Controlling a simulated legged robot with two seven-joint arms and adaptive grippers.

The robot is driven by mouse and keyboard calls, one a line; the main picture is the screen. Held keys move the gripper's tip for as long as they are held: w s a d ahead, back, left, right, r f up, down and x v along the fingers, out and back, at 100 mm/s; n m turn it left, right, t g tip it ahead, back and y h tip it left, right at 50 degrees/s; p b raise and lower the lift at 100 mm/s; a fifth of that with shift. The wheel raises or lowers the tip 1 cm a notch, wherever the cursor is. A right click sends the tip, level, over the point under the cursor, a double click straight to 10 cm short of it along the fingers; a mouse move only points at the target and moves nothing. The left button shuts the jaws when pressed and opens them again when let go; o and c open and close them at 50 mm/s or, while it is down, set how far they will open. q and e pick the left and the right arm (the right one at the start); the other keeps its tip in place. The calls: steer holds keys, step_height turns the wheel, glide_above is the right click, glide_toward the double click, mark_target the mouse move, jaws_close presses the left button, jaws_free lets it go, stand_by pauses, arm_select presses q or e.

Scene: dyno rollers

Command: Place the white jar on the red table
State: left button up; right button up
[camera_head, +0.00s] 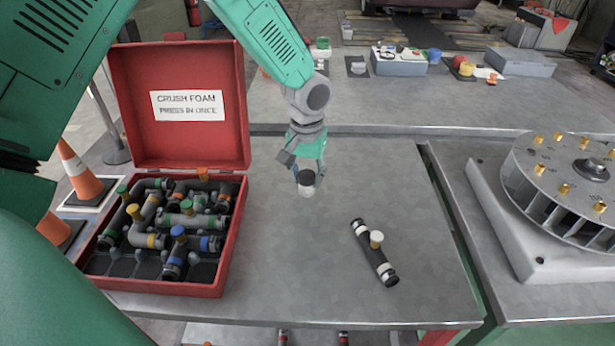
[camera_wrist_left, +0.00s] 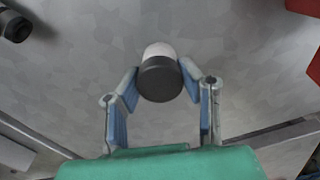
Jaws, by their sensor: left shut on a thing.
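The white jar (camera_head: 307,188) has a black end and hangs below my left gripper (camera_head: 308,173). In the left wrist view, the jar (camera_wrist_left: 159,50) sits between the two fingertips, its black end toward the camera. My left gripper is shut on it. The grey-topped table (camera_head: 330,290) lies below, and red framing shows under its front right corner. The jar appears over the middle of this table; whether it touches the top I cannot tell. My right gripper is not in view.
An open red case (camera_head: 240,215) with several pipe fittings stands at the left. A black pipe piece with a white cap (camera_head: 376,238) lies right of the jar. A round metal fixture (camera_head: 575,180) stands on the right table. Bare tabletop surrounds the jar.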

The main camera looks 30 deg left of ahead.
mark_target(306, 174)
arm_select(q)
steer(key=shift+a, duration=0.1)
steer(key=o, duration=1.2)
steer(key=shift+a+f, duration=0.1)
steer(key=shift+c, duration=0.2)
steer(key=shift+r, duration=0.3)
step_height(306, 174, up, 12)
steer(key=p, duration=0.1)
steer(key=shift+f+p, duration=0.15)
steer(key=shift+p, duration=0.15)
